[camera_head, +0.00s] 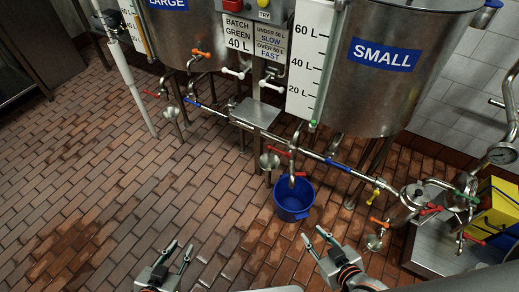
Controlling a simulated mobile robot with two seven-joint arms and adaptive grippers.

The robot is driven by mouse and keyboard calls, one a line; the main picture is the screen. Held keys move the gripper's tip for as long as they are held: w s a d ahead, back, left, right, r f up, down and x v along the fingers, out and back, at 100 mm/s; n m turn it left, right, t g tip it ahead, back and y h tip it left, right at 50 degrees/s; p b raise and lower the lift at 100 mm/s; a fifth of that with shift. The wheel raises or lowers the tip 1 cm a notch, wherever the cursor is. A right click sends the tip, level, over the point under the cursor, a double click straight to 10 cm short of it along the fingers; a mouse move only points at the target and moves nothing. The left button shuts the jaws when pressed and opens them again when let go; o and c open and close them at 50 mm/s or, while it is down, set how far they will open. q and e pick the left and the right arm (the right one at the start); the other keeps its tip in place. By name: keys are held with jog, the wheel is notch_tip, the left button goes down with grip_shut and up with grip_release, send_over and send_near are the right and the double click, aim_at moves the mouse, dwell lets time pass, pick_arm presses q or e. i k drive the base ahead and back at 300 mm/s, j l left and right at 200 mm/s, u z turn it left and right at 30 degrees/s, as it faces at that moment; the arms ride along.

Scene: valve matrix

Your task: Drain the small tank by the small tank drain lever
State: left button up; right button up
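The small tank (385,75) is a steel vessel with a blue "SMALL" label at the upper right. A white level scale (308,62) marked 20, 40 and 60 L stands at its left side. Below it, a red lever (279,150) sits on the pipework above a blue bucket (294,203); no lever label is readable, so I cannot tell for certain which is the small tank drain lever. My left gripper (180,246) is open and empty above the floor at the bottom. My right gripper (313,234) is open and empty, in front of the bucket, apart from every lever.
The large tank (182,35) stands at upper left, with orange, red and white levers nearby. A pipe with blue bands (338,164) runs to a pump area on the right with several coloured levers. A yellow box (494,212) is at far right. The left tiled floor is clear.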

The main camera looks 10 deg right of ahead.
aim_at(277, 150)
jog(key=i+j+u, duration=0.25)
jog(key=j+u, duration=0.25)
jog(key=i+j+u, duration=0.2)
jog(key=u, duration=0.3)
jog(key=i+j+z, duration=0.15)
jog(key=i, duration=0.25)
jog(key=i+j+z, duration=0.1)
jog(key=i, duration=0.25)
jog(key=i+j+z, duration=0.15)
jog(key=i+j, duration=0.15)
jog(key=i+z, duration=0.15)
jog(key=z, duration=0.35)
jog(key=i+z, duration=0.15)
jog(key=z, duration=0.3)
jog(key=i+j+z, duration=0.1)
jog(key=z, duration=0.4)
jog(key=i+j+z, duration=0.15)
jog(key=z, duration=0.35)
jog(key=j+z, duration=0.2)
jog(key=z, duration=0.25)
jog(key=i+j+z, duration=0.1)
jog(key=j+z, duration=0.15)
jog(key=z, duration=0.25)
jog(key=i+l+z, duration=0.1)
jog(key=i+z, duration=0.35)
jog(key=z, duration=0.2)
